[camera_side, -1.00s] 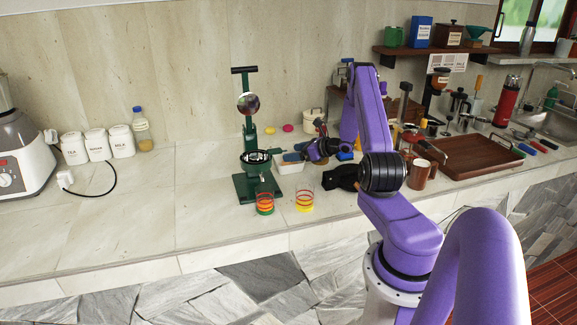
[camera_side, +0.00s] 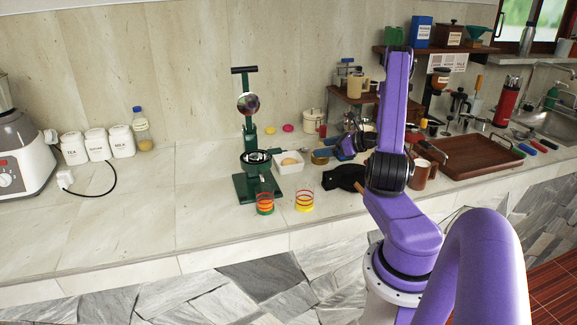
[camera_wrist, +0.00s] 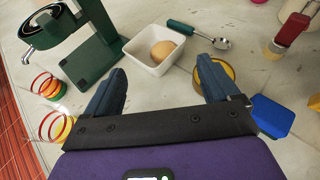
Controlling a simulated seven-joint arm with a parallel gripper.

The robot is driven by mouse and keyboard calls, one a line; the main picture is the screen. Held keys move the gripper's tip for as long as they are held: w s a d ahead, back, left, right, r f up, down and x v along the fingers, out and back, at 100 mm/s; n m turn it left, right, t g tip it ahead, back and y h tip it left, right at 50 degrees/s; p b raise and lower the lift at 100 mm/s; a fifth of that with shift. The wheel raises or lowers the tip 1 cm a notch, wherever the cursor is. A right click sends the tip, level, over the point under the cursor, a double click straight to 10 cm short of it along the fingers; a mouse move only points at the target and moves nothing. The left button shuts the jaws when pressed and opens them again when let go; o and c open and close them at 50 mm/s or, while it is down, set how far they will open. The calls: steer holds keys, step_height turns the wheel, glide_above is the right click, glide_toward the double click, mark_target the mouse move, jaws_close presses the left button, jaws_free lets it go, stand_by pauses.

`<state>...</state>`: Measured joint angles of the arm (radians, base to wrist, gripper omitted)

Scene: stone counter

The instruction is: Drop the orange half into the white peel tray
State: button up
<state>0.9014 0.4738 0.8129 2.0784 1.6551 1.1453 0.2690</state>
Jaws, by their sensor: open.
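The orange half (camera_wrist: 163,51) rests inside the white peel tray (camera_wrist: 143,62), touching its floor, pale rounded side showing. In the side view, the orange half (camera_side: 289,161) shows in the small tray (camera_side: 284,169), right of the green press. My gripper (camera_wrist: 161,78) is open with nothing between its blue fingers. In the side view, my gripper (camera_side: 338,148) is to the right of the tray, apart from it. Which way the cut face points is hard to tell.
The green press (camera_side: 256,170) stands left of the tray. Two glasses with coloured rings (camera_side: 265,204) (camera_side: 304,201) stand in front. A spoon with a green handle (camera_wrist: 198,35) lies behind the tray. A round yellow-brown thing (camera_wrist: 218,72) is by the right finger, with a blue block (camera_wrist: 272,115) nearby.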

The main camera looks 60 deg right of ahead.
steer(key=v, duration=0.5)
steer(key=w+a+r+n+g+y, duration=0.3)
steer(key=w+a+n+y, duration=0.25)
steer(key=a, duration=0.55)
steer(key=w+a+r+n+g+y, duration=0.3)
steer(key=w+a+r+n+y, duration=0.25)
steer(key=a, duration=0.55)
steer(key=s+a+f+n+g, duration=0.1)
steer(key=s+a+n+g, duration=0.2)
steer(key=a+n+g, duration=0.8)
steer(key=s+a+n+t+h, duration=0.1)
steer(key=s+a+n+h, duration=0.4)
steer(key=s+n, duration=0.5)
steer(key=s+a+n+t+h, duration=0.2)
steer(key=s+a+n+h, duration=0.3)
steer(key=s+a+n, duration=0.4)
steer(key=s+n, duration=0.1)
steer(key=n, duration=0.6)
steer(key=shift+a+r+n+t+h, duration=0.15)
steer(key=shift+r+n+t+h, duration=0.15)
